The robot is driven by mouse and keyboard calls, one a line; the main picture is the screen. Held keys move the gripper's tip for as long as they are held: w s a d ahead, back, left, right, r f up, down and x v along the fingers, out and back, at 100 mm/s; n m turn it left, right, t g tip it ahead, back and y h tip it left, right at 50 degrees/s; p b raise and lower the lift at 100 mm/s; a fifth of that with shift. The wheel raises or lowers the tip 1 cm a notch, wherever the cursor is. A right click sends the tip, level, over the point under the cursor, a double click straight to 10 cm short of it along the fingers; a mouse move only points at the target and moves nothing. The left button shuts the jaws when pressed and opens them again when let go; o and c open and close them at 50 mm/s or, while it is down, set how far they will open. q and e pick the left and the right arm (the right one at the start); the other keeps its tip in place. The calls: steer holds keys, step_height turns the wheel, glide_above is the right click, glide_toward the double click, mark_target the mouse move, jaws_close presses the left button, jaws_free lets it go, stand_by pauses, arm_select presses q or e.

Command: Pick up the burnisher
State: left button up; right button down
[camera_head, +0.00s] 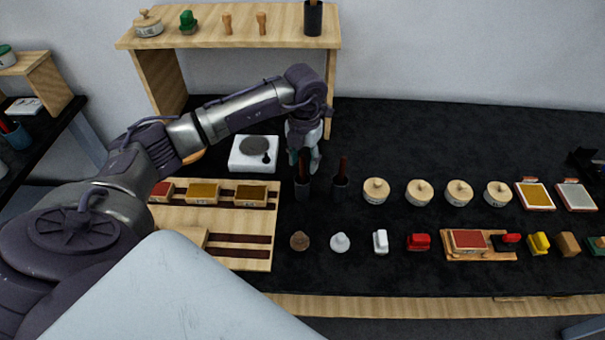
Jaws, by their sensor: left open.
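One of these may be the burnisher, but I cannot tell which from this view. The right holder (341,190) stands clear of the gripper. My right gripper is not in view.
A wooden tray (225,221) with colored blocks lies left of the holders. A white device (245,160) is behind it. Lidded round jars (376,190) and small colored items (418,242) line the right. A wooden shelf (165,75) stands behind my arm. The back right is mostly clear.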

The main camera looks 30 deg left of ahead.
mark_target(303, 172)
arm_select(q)
steer(key=shift+f+p, duration=0.35)
steer(key=f, duration=0.1)
steer(key=f+p, duration=0.1)
steer(key=f, duration=0.1)
steer(key=shift+w+a+f+p, duration=0.1)
steer(key=shift+a+f+p, duration=0.15)
steer(key=shift+f+p, duration=0.15)
steer(key=shift+f, duration=0.35)
jaws_close()
